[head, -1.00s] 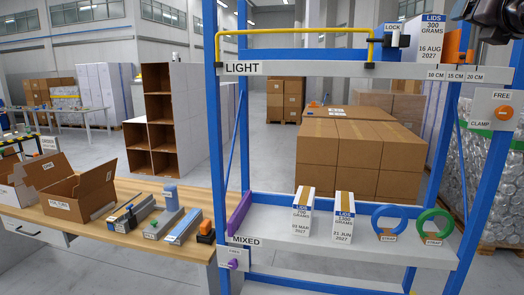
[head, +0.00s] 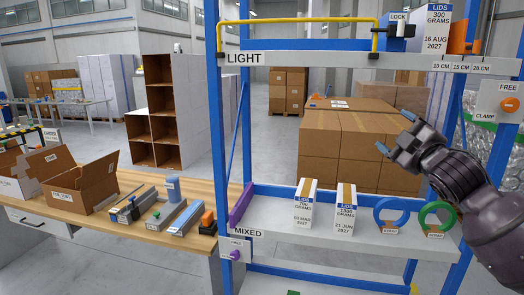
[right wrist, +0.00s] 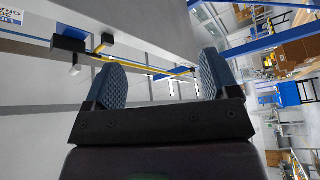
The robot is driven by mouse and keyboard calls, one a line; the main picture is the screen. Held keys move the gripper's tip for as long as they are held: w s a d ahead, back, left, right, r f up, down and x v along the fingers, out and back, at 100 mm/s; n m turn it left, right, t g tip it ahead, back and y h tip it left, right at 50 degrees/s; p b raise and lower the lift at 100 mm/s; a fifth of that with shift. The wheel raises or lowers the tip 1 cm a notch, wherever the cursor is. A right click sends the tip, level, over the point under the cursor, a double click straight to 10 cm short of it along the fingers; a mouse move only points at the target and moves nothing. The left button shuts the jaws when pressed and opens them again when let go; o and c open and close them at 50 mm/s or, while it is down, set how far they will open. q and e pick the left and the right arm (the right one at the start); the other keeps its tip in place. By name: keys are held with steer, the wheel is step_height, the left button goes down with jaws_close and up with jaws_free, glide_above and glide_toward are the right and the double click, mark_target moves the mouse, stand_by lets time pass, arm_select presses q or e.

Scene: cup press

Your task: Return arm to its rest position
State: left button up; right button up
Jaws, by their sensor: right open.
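My right gripper (head: 394,131) is in the head view, at the right in front of the blue rack, between its upper and lower shelves. Its arm comes in from the lower right. In the right wrist view its two fingers (right wrist: 160,85) stand wide apart with nothing between them. The gripper is open and empty. My left arm and gripper are not in the head view.
The rack's LIGHT shelf (head: 330,60) bears a yellow rail (head: 300,22) and a lids box (head: 437,28). The MIXED shelf (head: 345,245) bears two lids boxes (head: 303,203), a blue ring (head: 377,218) and a green ring (head: 422,215). A wooden bench (head: 120,236) stands left.

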steer(key=s+a+f+m+g, duration=0.1)
steer(key=s+f+m, duration=0.15)
steer(key=f, duration=0.75)
steer(key=s+a+f+m+g, duration=0.1)
steer(key=s+f+m, duration=0.15)
steer(key=f, duration=0.75)
steer(key=s+f+m+g+h, duration=0.4)
steer(key=s+f+m+g, duration=0.2)
steer(key=s+f, duration=2.3)
step_height(320, 180, down, 4)
steer(key=m, duration=0.2)
steer(key=shift+a+r+m, duration=0.15)
steer(key=shift+a+m, duration=0.05)
steer(key=shift+m, duration=0.2)
